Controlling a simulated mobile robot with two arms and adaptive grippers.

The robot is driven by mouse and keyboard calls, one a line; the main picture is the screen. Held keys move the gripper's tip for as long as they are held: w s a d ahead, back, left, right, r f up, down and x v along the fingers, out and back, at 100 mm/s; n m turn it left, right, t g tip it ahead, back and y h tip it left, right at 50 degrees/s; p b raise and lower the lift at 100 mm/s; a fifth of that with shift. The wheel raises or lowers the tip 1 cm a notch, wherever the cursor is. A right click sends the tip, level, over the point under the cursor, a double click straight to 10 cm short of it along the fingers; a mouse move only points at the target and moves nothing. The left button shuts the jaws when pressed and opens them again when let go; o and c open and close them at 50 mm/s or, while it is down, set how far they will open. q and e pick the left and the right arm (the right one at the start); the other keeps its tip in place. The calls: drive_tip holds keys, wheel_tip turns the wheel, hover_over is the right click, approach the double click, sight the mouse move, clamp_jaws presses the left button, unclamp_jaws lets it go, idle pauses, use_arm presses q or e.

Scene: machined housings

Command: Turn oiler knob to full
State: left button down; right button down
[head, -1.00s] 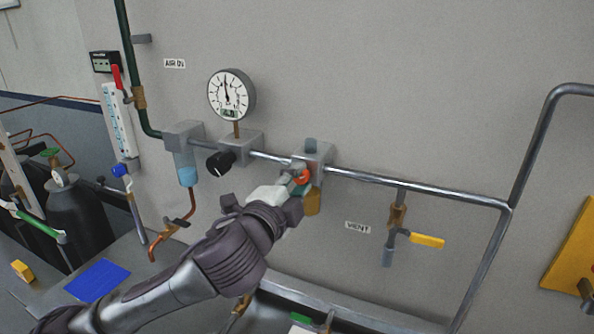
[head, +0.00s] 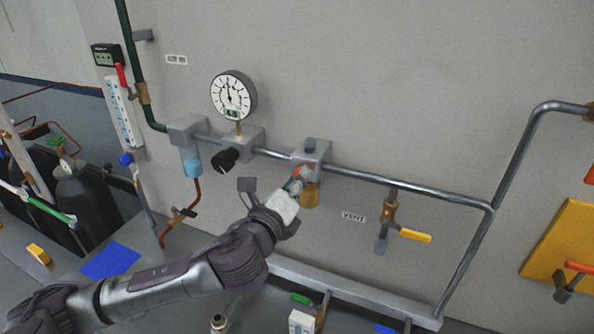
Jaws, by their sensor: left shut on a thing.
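The oiler (head: 318,150) is a grey block on the wall pipe with an amber bowl (head: 311,196) below it. Its orange-red knob (head: 301,173) faces me and is mostly covered by my left gripper. My left gripper (head: 297,180) reaches up from the lower left and is shut on the knob. How far the knob is turned cannot be told, since the fingers hide it. My right gripper is not in view.
A dial gauge (head: 233,97), black knob (head: 225,160) and blue-bowled filter (head: 191,160) sit left along the pipe. A yellow-handled vent valve (head: 415,236) hangs to the right. A bench with a blue mat (head: 111,261) lies below.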

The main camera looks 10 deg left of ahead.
use_arm(q)
drive_tip(key=shift+f+m+p, duration=0.2)
drive_tip(key=shift+m+p, duration=1.25)
drive_tip(key=shift+m, duration=4.95)
drive_tip(key=shift+a, duration=0.1)
drive_tip(key=c, duration=0.9)
unclamp_jaws()
drive_tip(key=shift+o, duration=0.2)
drive_tip(key=shift+r, duration=0.1)
